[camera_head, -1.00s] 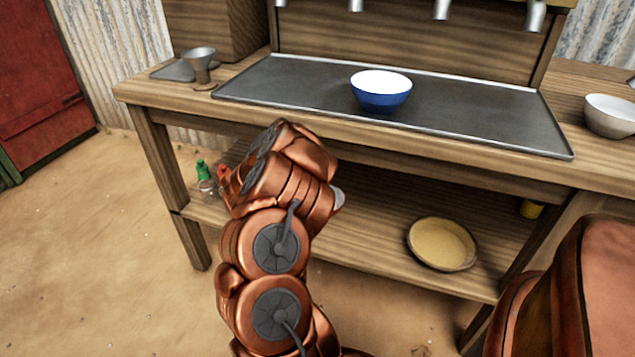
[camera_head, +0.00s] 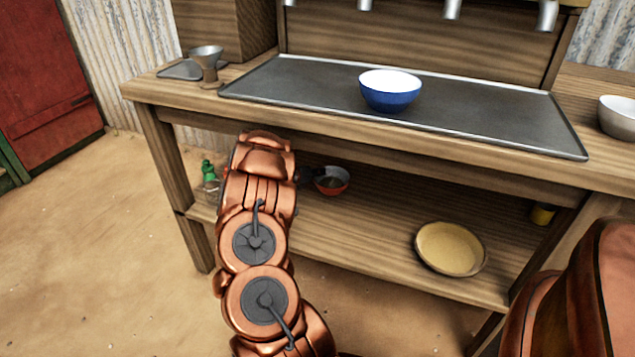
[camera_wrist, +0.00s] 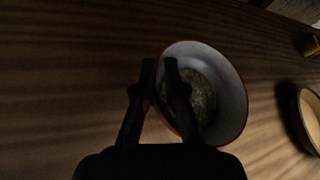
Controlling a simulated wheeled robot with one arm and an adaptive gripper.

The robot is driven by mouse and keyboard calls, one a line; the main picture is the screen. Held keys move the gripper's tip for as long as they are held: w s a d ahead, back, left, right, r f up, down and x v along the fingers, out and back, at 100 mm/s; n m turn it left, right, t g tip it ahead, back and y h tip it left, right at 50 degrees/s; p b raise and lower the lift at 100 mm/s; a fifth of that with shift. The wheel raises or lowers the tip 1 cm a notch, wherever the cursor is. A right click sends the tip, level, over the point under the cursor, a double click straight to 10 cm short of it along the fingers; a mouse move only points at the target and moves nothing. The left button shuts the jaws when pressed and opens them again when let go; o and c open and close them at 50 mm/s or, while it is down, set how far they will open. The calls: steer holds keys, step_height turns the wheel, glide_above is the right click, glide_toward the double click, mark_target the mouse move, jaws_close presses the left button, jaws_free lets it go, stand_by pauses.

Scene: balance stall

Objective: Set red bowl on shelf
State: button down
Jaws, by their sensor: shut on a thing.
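The red bowl (camera_head: 333,187) has a red outside and a pale inside with a dark, speckled patch at its bottom. In the head view it is at the lower shelf (camera_head: 365,225), just right of my forearm. My gripper (camera_head: 312,174) is mostly hidden there, with a dark part showing at the bowl's left rim. In the wrist view my gripper (camera_wrist: 160,66) is shut on the near-side rim of the bowl (camera_wrist: 232,88), one finger on each side of the wall. The bowl looks about upright. I cannot tell whether its base touches the shelf boards.
A yellow dish (camera_head: 450,248) lies right on the lower shelf, with a yellow object (camera_head: 541,214) behind it. A green-capped bottle (camera_head: 209,172) stands at the left end. Above, the counter holds a blue bowl (camera_head: 390,94) on a dark tray (camera_head: 290,86) and a white bowl (camera_head: 618,117).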

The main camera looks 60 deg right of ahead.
steer(key=shift+w+d+f+b, duration=0.1)
steer(key=shift+f+b, duration=0.7)
steer(key=shift+f, duration=1)
steer(key=shift+f, duration=0.1)
steer(key=c, duration=1.3)
jaws_free()
steer(key=shift+o, duration=0.2)
steer(key=shift+r, duration=0.2)
steer(key=p+v, duration=0.2)
steer(key=v, duration=0.9)
steer(key=shift+a+r+p, duration=0.15)
steer(key=shift+a+p, duration=0.15)
steer(key=shift+a, duration=0.15)
